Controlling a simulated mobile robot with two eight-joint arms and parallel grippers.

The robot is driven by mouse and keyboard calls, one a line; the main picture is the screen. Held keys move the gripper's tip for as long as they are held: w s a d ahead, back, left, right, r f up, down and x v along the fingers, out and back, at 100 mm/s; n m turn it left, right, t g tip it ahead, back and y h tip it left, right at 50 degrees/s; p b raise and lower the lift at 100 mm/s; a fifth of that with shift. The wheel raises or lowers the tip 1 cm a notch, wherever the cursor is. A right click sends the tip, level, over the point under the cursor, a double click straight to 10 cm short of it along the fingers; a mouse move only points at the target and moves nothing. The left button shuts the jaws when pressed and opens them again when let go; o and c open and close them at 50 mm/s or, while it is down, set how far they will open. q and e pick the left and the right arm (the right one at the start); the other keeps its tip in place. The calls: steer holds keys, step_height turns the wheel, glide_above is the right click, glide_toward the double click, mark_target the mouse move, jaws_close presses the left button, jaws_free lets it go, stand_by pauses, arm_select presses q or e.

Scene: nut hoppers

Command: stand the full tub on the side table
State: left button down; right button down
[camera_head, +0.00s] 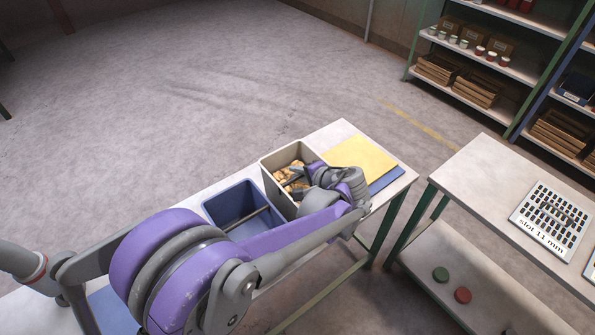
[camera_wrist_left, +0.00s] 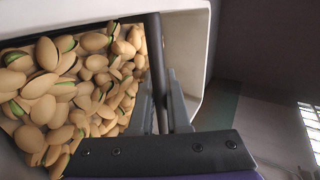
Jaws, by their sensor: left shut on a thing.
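A cream tub (camera_head: 272,187) holding pistachios (camera_head: 288,174) is at the middle of the head view, over the narrow white table. In the left wrist view, the nuts (camera_wrist_left: 75,90) fill much of the picture beside the tub's pale wall (camera_wrist_left: 203,55). A dark bar (camera_wrist_left: 155,50) crosses the tub. My left gripper (camera_head: 298,184) reaches into the tub's mouth from the right and is shut on this bar. The arm hides part of the tub, and I cannot tell whether its base touches the table. My right gripper is not in view.
A blue tub (camera_head: 221,201) with a crossbar stands just left of the cream one. A yellow sheet (camera_head: 362,154) lies behind right. Another white table (camera_head: 478,170) on the right bears slotted plates (camera_head: 550,218). Stocked shelves (camera_head: 480,65) stand behind; the floor at left is clear.

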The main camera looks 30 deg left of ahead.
arm_select(q)
steer(key=c, duration=1.3)
jaws_free()
steer(key=shift+f, duration=0.15)
steer(key=o, duration=0.4)
steer(key=v, duration=1.2)
steer(key=shift+s+d+r, duration=0.1)
steer(key=shift+r, duration=0.1)
